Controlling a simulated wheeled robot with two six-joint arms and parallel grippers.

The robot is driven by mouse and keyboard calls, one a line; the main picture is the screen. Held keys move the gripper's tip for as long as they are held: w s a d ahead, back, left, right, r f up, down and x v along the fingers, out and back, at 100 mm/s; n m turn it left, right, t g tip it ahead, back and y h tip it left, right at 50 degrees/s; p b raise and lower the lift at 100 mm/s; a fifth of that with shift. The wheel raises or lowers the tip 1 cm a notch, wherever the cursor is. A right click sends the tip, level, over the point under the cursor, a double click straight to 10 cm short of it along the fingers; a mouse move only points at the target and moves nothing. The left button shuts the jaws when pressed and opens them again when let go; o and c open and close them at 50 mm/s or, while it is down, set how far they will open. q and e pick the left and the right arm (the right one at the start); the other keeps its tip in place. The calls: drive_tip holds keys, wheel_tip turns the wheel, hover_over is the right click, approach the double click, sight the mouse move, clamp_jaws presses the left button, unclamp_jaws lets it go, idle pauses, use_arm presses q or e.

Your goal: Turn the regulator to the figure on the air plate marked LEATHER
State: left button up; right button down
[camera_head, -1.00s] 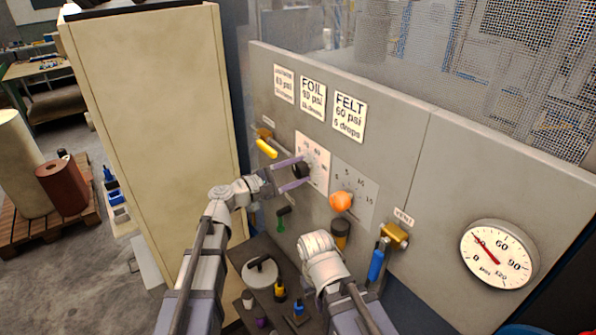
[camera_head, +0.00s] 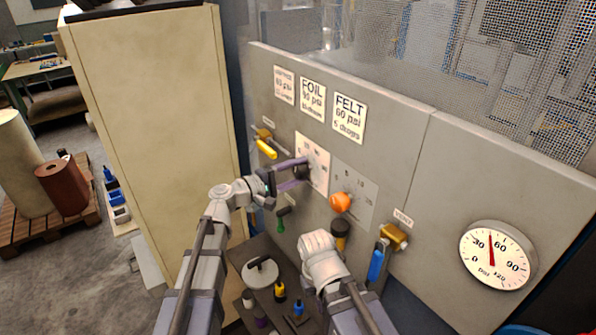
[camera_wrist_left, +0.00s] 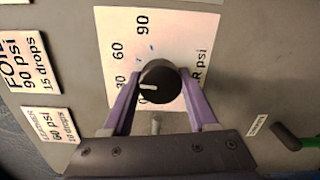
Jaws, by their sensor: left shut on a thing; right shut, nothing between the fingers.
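The regulator is a black round knob (camera_wrist_left: 158,82) on a white scale plate marked in psi (camera_wrist_left: 176,40). In the left wrist view its white mark points left, near the 30. My left gripper (camera_head: 300,176) is shut around the knob, one purple finger on each side. The LEATHER plate (camera_wrist_left: 51,124) reads 60 psi, 10 drops; in the head view it is the leftmost plate (camera_head: 284,85), too blurred to read well. The pressure gauge (camera_head: 497,255) has its red needle almost upright, between 30 and 60. The fingers of my right arm are hidden behind its wrist.
An orange knob (camera_head: 341,202) sits on a second scale right of the regulator. A yellow-handled valve (camera_head: 266,149) is at left, a blue-handled VENT valve (camera_head: 376,264) at right. A green handle (camera_head: 281,222) is below.

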use_arm(q)
drive_tip(key=shift+m, duration=1.6)
drive_tip(key=o, duration=1.4)
drive_tip(key=shift+c, duration=0.2)
drive_tip(key=v, duration=0.8)
drive_tip(key=shift+d, duration=0.1)
